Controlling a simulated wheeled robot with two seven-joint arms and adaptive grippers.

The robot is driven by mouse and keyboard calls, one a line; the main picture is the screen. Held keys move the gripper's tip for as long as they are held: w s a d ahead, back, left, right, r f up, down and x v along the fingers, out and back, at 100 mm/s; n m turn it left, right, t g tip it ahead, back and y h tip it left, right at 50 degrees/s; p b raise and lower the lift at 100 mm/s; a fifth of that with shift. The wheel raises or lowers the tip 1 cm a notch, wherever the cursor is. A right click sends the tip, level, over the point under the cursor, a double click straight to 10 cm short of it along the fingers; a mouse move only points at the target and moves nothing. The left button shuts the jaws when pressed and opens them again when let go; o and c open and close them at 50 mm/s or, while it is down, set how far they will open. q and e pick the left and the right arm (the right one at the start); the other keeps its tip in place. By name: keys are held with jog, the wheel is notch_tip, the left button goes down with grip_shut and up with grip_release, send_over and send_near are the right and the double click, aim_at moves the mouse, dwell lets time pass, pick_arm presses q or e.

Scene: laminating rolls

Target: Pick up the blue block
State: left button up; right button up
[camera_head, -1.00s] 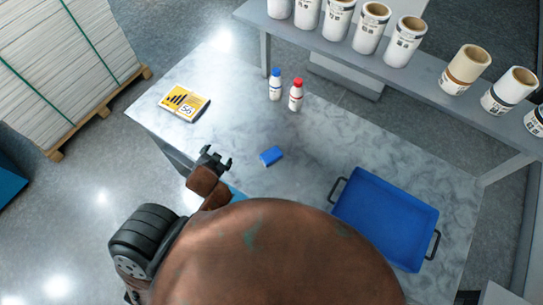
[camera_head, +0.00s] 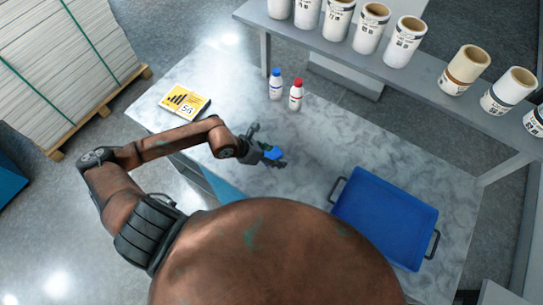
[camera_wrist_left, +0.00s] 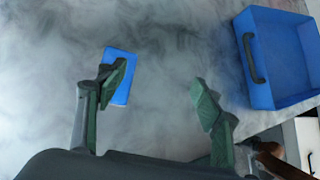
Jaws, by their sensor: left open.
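The blue block (camera_head: 272,154) lies on the marble-topped table, partly hidden by my left gripper (camera_head: 268,152) in the head view. In the left wrist view the blue block (camera_wrist_left: 121,78) sits behind the left finger, which overlaps its left side. The left gripper (camera_wrist_left: 160,98) is open, with an empty gap between its fingers. The block is toward the left finger rather than centred in the gap. I cannot tell whether the finger touches it. My right gripper does not show.
A blue tray (camera_head: 387,217) with dark handles stands to the right on the table. A blue-capped bottle (camera_head: 275,88), a red-capped bottle (camera_head: 296,97) and a yellow box (camera_head: 184,103) stand toward the back. Several rolls line the shelf (camera_head: 425,85) behind.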

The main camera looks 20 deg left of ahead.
pick_arm(q)
jog(key=y, duration=0.2)
send_near(271, 154)
jog(key=shift+x, duration=1.2)
jog(key=shift+w+f, duration=0.2)
jog(key=shift+f, duration=0.1)
jog(key=p+x, duration=0.2)
jog(key=x, duration=0.4)
jog(key=shift+d, duration=0.25)
jog(key=shift+w+f+m, duration=0.1)
jog(key=shift+f+m, duration=0.2)
jog(key=shift+f, duration=0.15)
jog(key=c, duration=1.4)
jog(key=shift+r, duration=0.15)
